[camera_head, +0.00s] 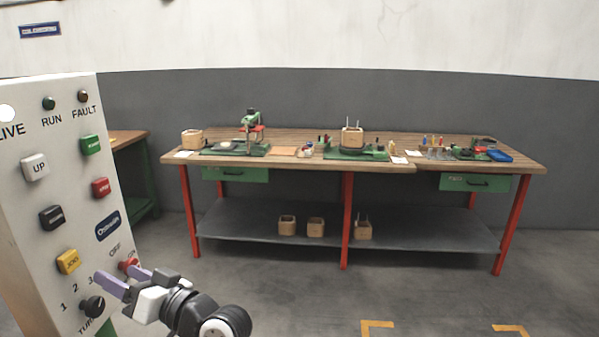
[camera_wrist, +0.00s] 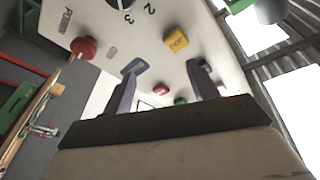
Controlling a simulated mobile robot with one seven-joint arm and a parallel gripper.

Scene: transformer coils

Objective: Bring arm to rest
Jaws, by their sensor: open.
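My gripper (camera_head: 117,278) is in front of the lower right part of a pale control panel (camera_head: 50,132) in the head view. Its two purple fingers are apart, with nothing seen between them. A black rotary knob (camera_head: 92,305) and a red knob (camera_head: 130,266) are close by the fingers. In the wrist view the open gripper (camera_wrist: 164,67) points at the panel (camera_wrist: 150,25), with a yellow button (camera_wrist: 176,40) and a red knob (camera_wrist: 83,47) beyond the fingertips. I cannot tell whether a finger touches the panel.
A long workbench (camera_head: 290,158) with red legs stands at the back, with tools and wooden blocks on it. Several wooden blocks (camera_head: 316,227) are on its lower shelf (camera_head: 420,236). The grey floor (camera_head: 300,295) in front is clear, apart from yellow corner marks (camera_head: 377,324).

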